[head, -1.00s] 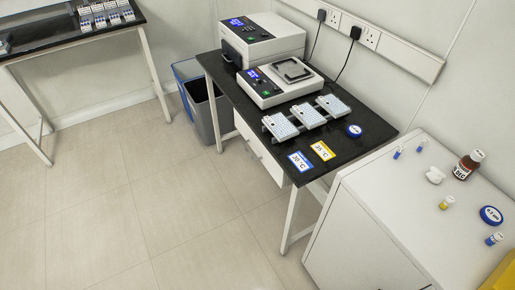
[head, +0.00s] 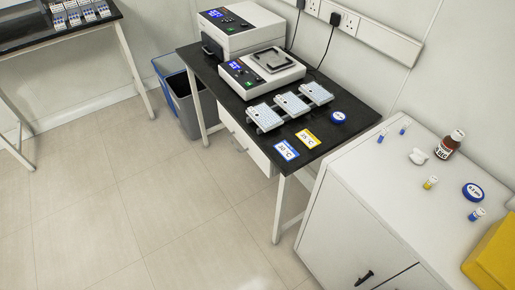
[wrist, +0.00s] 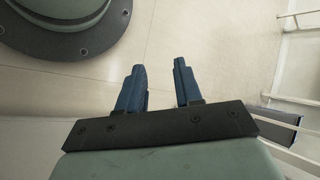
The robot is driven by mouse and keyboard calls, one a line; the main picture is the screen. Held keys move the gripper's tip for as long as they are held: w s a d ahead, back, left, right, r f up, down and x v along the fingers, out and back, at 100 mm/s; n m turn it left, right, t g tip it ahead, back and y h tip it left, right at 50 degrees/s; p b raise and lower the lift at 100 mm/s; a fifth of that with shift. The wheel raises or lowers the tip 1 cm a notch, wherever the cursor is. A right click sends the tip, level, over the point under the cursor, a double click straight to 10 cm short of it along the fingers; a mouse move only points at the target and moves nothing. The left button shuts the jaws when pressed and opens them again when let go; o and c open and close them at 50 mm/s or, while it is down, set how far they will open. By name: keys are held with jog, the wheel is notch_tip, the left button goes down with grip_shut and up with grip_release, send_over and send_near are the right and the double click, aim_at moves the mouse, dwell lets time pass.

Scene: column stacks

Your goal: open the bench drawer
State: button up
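The bench (head: 350,133) has a black top on white legs in the head view. Its white drawer (head: 245,146) sits under the front edge and looks shut, with a small handle on its front. My gripper (wrist: 160,85) shows only in the wrist view, with two blue fingers apart and nothing between them. It hangs over bare floor, away from the drawer. The drawer cannot be made out in the wrist view.
Two instruments, a larger one (head: 240,38) and a smaller one (head: 262,75), stand on the bench with several white plates. Bins (head: 190,105) stand at its far left end. A white cabinet (head: 345,215) stands at its right. The floor in front (head: 150,200) is clear.

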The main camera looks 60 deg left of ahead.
jog(key=w+a+r+n+t+h, duration=0.1)
jog(key=w+a+n+t+h, duration=0.2)
jog(key=a, duration=0.7)
jog(key=w+a+n+t+h, duration=0.1)
jog(key=w+a+n+h, duration=0.25)
jog(key=a, duration=0.65)
jog(key=a+r+n+t, duration=0.2)
jog(key=a+r+t, duration=0.1)
jog(key=a, duration=1.5)
jog(key=s+a+r+n+t, duration=0.1)
jog(key=s+a+r+t, duration=0.15)
jog(key=a, duration=0.45)
jog(key=s+a+r+n+t, duration=0.1)
jog(key=a+r+t, duration=0.3)
jog(key=a, duration=0.2)
jog(key=s+a+r+t, duration=0.2)
jog(key=a+r+t, duration=0.15)
jog(key=a, duration=0.35)
jog(key=s+a+r+t+y, duration=0.2)
jog(key=s+a+r+t, duration=0.4)
jog(key=s+a+r, duration=0.55)
jog(key=w+f, duration=0.1)
jog(key=w, duration=1.4)
jog(key=shift+a+n, duration=0.3)
jog(key=shift+n, duration=0.15)
